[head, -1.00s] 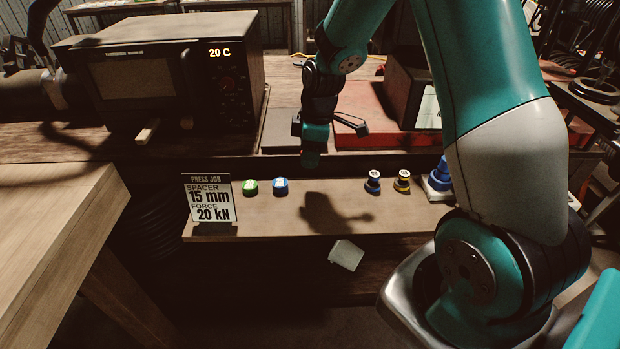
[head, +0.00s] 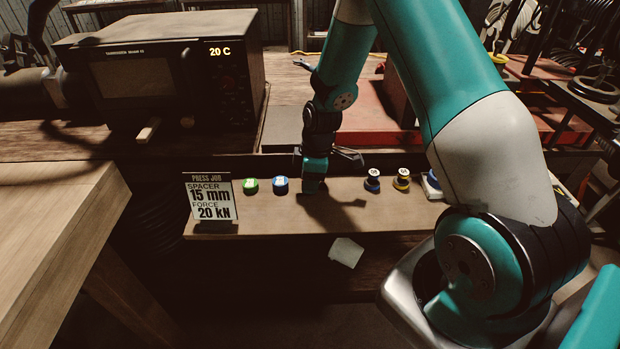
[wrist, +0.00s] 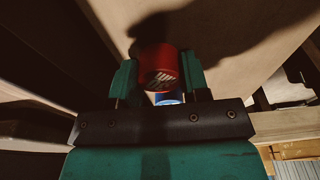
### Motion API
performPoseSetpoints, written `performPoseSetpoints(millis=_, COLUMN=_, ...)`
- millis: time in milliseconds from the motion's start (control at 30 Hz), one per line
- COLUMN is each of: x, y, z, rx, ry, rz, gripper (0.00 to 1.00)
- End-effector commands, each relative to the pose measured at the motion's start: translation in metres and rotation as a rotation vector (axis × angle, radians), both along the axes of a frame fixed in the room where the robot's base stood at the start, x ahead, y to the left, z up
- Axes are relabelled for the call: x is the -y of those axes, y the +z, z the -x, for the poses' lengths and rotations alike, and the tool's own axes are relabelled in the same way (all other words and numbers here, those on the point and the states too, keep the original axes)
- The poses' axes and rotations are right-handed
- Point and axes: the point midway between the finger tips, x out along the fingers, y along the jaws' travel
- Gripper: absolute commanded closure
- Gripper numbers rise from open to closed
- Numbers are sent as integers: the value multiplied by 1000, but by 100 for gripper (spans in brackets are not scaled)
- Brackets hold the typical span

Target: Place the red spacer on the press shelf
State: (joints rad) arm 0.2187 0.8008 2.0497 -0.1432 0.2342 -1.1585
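The red spacer (wrist: 159,65) is between the two fingers of my gripper (wrist: 159,78) in the wrist view, and the fingers are shut on it. In the head view my gripper (head: 313,186) is low over the press shelf (head: 275,223), just right of the blue-rimmed spacer. The red spacer is hidden there behind my gripper. I cannot tell whether it touches the shelf. A green spacer (head: 251,186) and a blue spacer (head: 281,185) stand on the shelf to the left of my gripper.
A press job sign (head: 211,198) stands at the shelf's left end, reading spacer 15 mm, force 20 kN. The shelf's front strip is clear.

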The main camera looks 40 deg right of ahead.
Motion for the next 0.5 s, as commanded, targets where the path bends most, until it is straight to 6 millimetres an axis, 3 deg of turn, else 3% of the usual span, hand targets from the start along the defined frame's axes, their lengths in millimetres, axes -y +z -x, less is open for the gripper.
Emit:
performPoseSetpoints(millis=33, x=0, y=0, z=0, rx=0, ry=0, rz=0, gripper=47)
performPoseSetpoints(millis=100, x=0, y=0, z=0, rx=0, ry=0, rz=0, gripper=33)
performPoseSetpoints(millis=500, x=1, y=10, z=0, rx=3, ry=0, rz=1, gripper=33)
